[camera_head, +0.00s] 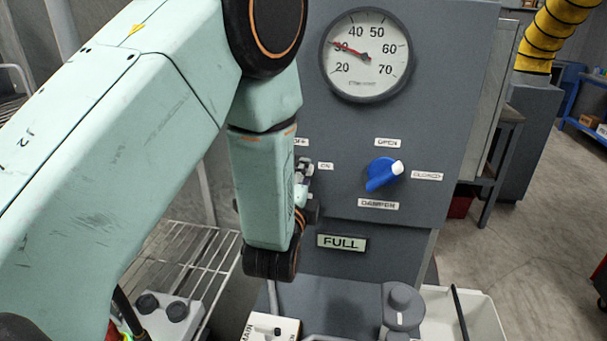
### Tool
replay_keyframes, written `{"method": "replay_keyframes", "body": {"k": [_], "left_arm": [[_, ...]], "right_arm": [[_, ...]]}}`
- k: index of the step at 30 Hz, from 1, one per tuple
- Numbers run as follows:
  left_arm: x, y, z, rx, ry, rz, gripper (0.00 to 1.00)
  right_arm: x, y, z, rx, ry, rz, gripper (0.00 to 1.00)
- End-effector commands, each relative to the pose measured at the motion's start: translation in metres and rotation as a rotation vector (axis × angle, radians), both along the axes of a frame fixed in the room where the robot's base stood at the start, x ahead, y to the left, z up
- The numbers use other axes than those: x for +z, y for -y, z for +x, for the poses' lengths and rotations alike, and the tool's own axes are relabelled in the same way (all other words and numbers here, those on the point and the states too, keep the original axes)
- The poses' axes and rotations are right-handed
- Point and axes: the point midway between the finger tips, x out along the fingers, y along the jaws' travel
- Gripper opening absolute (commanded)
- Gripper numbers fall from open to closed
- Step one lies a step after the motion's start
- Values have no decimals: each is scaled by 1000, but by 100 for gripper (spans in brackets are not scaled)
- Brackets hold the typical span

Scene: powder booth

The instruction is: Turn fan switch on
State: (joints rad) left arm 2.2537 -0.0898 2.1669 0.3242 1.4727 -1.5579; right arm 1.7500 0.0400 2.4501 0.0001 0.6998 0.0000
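The grey control panel (440,120) stands ahead. The fan switch's place is by the OFF label (301,142) and the ON label (325,166). My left arm comes in from the left and its wrist hangs in front of this spot, hiding most or all of the switch, so its position cannot be read. Small parts of what looks like my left gripper (303,190) show past the wrist's right edge, close to the panel below the labels. Its fingers are mostly hidden, so I cannot tell whether it is open or touches the switch. My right gripper is not in view.
A gauge (366,55) reads about 30. A blue damper knob (383,174) sits right of the labels, its white tip towards CLOSED. A FULL sign (341,242) is below. A wire rack (185,250) stands left; a white bin (470,315) stands lower right.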

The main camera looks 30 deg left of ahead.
Motion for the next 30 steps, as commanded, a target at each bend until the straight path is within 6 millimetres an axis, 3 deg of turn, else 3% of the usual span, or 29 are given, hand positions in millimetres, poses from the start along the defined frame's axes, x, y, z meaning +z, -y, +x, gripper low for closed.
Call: {"method": "replay_keyframes", "body": {"k": [6,12,30], "left_arm": [[0,10,-37,-3,-3,7,35],[0,15,-56,-1,-1,4,35],[1,15,-61,1,1,1,35]], "right_arm": [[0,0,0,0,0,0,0],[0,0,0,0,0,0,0],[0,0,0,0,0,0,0]]}}
